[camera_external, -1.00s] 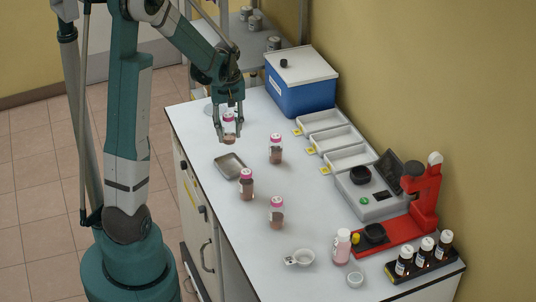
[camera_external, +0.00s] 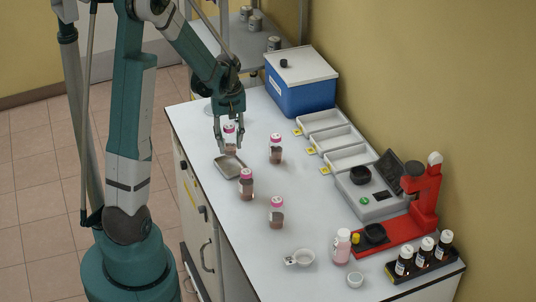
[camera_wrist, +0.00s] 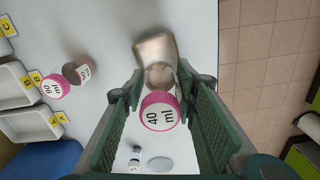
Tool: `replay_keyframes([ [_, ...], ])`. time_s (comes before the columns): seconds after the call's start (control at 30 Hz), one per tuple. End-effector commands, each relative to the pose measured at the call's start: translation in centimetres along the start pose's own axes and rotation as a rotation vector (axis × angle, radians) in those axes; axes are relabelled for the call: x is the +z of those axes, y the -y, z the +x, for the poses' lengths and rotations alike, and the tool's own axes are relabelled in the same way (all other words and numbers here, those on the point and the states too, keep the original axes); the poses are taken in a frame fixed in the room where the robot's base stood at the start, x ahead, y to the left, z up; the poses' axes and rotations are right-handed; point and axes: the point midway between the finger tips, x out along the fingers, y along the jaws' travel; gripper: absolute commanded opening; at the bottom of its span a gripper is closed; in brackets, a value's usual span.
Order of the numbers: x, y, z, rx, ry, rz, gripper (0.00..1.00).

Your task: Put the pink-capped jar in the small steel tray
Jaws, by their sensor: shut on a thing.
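My gripper (camera_external: 229,142) is shut on a pink-capped jar (camera_external: 229,130), its brown contents showing below the white label. The wrist view shows its cap (camera_wrist: 160,112), marked 40 ml, between the green fingers. The small steel tray (camera_external: 229,167) lies on the bench just in front of the held jar in the external view. In the wrist view the jar's lower end overlaps the near end of the tray (camera_wrist: 155,45). I cannot tell the jar's exact height above it. Other pink-capped jars stand to the right (camera_external: 276,149) and nearer the camera (camera_external: 246,184), (camera_external: 277,212).
One jar (camera_external: 246,192) stands close to the tray's near right corner. White labelled bins (camera_external: 337,139), a blue box (camera_external: 301,92), a scale (camera_external: 375,205) and a red stand (camera_external: 400,235) line the wall side. The bench's left edge is near the tray.

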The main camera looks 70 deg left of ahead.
Motion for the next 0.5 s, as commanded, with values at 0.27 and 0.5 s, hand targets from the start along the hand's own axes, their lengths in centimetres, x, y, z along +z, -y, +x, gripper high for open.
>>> replay_keyframes([
  [0.27,0.0,0.0,2.1,0.000,0.000,0.000,0.17],
  [0.5,0.0,0.0,2.2,0.000,0.000,0.000,0.17],
])
